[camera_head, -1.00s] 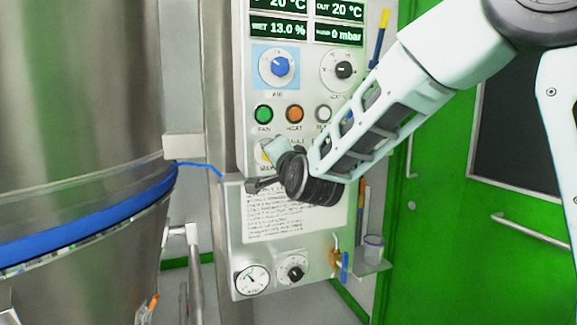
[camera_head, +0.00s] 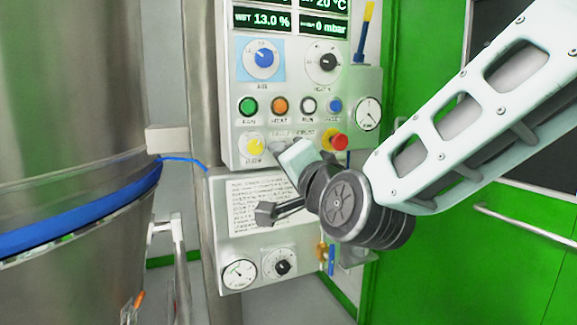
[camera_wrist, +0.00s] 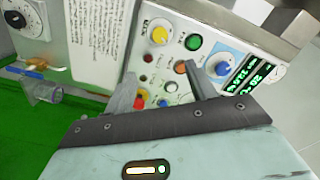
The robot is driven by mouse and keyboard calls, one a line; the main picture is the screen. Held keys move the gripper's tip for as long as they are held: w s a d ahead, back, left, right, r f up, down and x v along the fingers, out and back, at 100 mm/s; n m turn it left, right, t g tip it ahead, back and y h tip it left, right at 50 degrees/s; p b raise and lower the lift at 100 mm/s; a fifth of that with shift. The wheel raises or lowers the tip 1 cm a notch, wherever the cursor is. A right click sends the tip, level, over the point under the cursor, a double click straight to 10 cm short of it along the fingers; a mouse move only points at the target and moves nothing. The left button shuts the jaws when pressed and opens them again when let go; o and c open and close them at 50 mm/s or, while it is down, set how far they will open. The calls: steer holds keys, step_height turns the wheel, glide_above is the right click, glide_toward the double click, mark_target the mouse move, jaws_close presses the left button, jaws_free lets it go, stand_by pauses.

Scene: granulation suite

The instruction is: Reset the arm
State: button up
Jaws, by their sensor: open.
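My gripper (camera_head: 271,181) is in front of the lower part of the control panel (camera_head: 234,80) in the head view. In the wrist view my gripper's two fingers (camera_wrist: 160,92) stand apart with nothing between them. The yellow knob also shows beyond the fingers in the wrist view (camera_wrist: 159,36). My wrist and forearm hide part of the lower panel.
A large steel vessel (camera_head: 75,100) with a blue band (camera_head: 80,208) stands at the left. A printed sheet (camera_head: 250,206), a gauge (camera_head: 239,273) and a lower knob (camera_head: 282,265) are below the panel. A green door (camera_head: 450,270) with a handle (camera_head: 530,228) is at the right.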

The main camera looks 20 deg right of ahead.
stand_by(0.4)
steer(key=s+a+f+n+g+y, duration=0.4)
steer(key=a+f+n+g, duration=0.25)
steer(key=a+f, duration=0.2)
steer(key=s+a+f+n+g, duration=0.2)
steer(key=s+f+n+g, duration=0.65)
steer(key=s+f, duration=0.35)
steer(key=s+d+f+n+g+h, duration=0.1)
steer(key=s+d+n+g+h, duration=0.25)
steer(key=s, duration=0.35)
step_height(320, 180, up, 14)
steer(key=s+p, duration=0.1)
steer(key=p, duration=1.3)
steer(key=shift+d+r+n+p, duration=0.2)
steer(key=shift+n+p, duration=0.15)
steer(key=shift+p, duration=0.05)
steer(key=shift+t, duration=0.25)
